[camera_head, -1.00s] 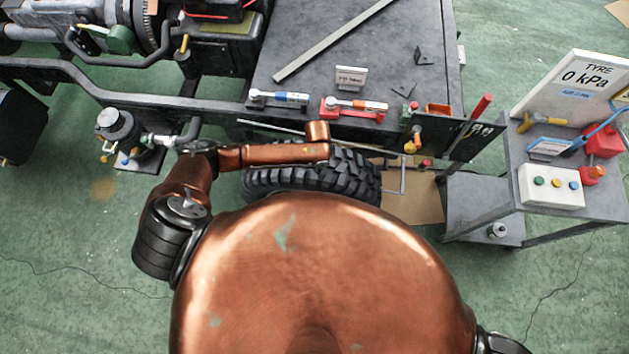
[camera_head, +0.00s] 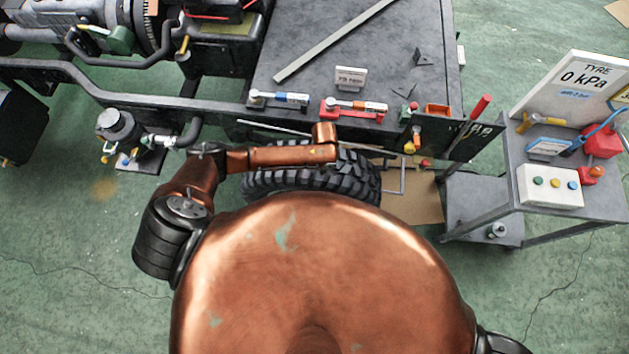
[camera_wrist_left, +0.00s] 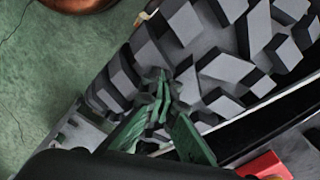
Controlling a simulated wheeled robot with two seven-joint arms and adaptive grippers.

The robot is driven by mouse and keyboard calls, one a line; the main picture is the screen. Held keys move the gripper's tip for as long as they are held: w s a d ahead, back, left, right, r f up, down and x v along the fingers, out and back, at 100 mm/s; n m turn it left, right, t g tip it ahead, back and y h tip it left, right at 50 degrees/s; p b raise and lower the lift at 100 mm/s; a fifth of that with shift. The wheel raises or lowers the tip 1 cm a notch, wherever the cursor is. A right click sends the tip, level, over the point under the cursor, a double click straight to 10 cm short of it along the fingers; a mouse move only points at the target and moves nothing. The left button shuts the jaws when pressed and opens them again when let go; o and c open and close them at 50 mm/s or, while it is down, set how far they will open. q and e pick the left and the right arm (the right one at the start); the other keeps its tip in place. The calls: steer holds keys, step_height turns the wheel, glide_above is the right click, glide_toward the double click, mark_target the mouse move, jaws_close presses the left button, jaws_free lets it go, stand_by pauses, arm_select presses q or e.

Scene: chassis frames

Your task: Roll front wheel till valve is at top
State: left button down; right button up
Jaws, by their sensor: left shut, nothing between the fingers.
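The front wheel (camera_head: 262,183) is a black knobbly tyre under the chassis edge, partly hidden by my left arm and my body in the head view. Its tread blocks (camera_wrist_left: 205,60) fill much of the left wrist view. My left gripper (camera_wrist_left: 165,85) is shut and empty, its green fingertips together at the tread; I cannot tell for certain whether they touch it. In the head view my left arm reaches across the top of the wheel, and its fingertips are hidden. The valve is not visible in either view. My right gripper is out of view.
The dark bench top (camera_head: 390,50) behind the wheel holds a blue-marked tool (camera_head: 279,98) and a red-marked tool (camera_head: 353,108). A grey cart (camera_head: 590,205) with a tyre gauge panel (camera_head: 570,85) stands at right. Cardboard (camera_head: 424,200) lies right of the wheel. Green floor is open at left.

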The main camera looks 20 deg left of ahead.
arm_select(q)
steer(key=shift+s+d+f, duration=0.2)
steer(key=shift+d+f, duration=0.15)
steer(key=shift+f, duration=0.1)
stand_by(0.5)
steer(key=shift+w+r+p, duration=0.1)
steer(key=shift+r+p, duration=0.55)
steer(key=shift+p, duration=0.15)
steer(key=r+p, duration=0.3)
steer(key=shift+w+d+r, duration=0.1)
steer(key=shift+w+r, duration=0.1)
steer(key=shift+r, duration=0.05)
step_height(320, 180, up, 4)
steer(key=p, duration=0.4)
steer(key=shift+f, duration=0.1)
